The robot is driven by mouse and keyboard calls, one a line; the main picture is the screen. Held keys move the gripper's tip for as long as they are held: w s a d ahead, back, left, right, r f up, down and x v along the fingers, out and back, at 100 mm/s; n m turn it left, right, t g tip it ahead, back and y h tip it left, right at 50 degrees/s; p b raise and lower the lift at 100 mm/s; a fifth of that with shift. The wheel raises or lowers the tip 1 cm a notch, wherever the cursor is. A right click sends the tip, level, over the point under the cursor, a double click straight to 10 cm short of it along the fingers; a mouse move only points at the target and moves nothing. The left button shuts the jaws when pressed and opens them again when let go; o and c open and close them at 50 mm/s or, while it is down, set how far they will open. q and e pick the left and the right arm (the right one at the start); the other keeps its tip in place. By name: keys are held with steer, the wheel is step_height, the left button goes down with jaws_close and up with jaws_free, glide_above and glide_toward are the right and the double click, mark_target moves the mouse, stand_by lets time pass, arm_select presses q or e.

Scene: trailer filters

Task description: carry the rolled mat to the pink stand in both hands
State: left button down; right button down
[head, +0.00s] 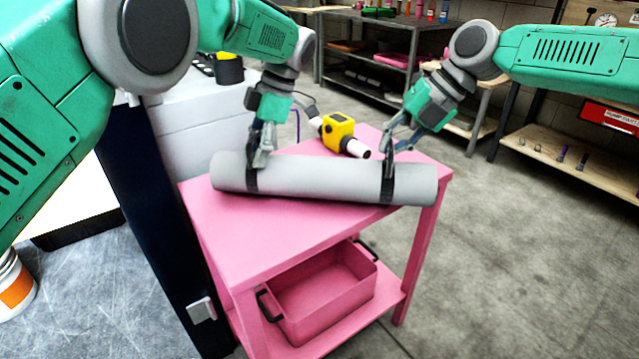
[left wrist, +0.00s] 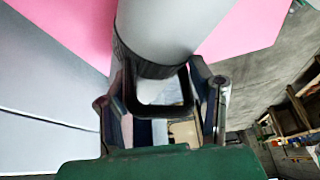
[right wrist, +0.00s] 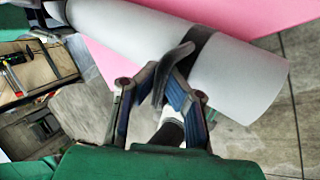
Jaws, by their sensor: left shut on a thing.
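The grey rolled mat (head: 320,180), with two black straps, lies lengthwise across the top of the pink stand (head: 265,228). Its right end reaches the stand's right edge. I cannot tell whether its whole underside touches the top. My left gripper (head: 262,155) is shut on the black strap handle (left wrist: 160,108) near the mat's left end. My right gripper (head: 388,148) is at the black strap (head: 387,184) near the right end. In the right wrist view, the dark handle (right wrist: 178,58) is at the right gripper's fingertips (right wrist: 165,85); I cannot tell whether they grip it.
A yellow device (head: 337,131) stands on the stand behind the mat. A pink bin (head: 325,290) with black handles sits on its lower shelf. A dark panel (head: 165,200) stands close at the left. Shelves (head: 385,55) stand behind; grey floor (head: 520,250) is clear at right.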

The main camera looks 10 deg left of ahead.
arm_select(q)
steer(key=shift+d+f, duration=0.35)
steer(key=shift+f, duration=0.05)
arm_select(e)
steer(key=shift+a+f, duration=0.25)
arm_select(q)
steer(key=c, duration=1)
jaws_free()
steer(key=shift+f+b, duration=0.15)
steer(key=shift+b, duration=0.15)
steer(key=shift+c, duration=0.2)
arm_select(e)
steer(key=c, duration=2.1)
jaws_free()
steer(key=shift+f, duration=0.15)
arm_select(q)
steer(key=o, duration=0.3)
arm_select(e)
steer(key=o, duration=0.4)
steer(key=shift+d, duration=0.1)
arm_select(q)
steer(key=shift+a+r, duration=0.15)
steer(key=shift+r, duration=0.05)
arm_select(e)
steer(key=shift+d, duration=0.1)
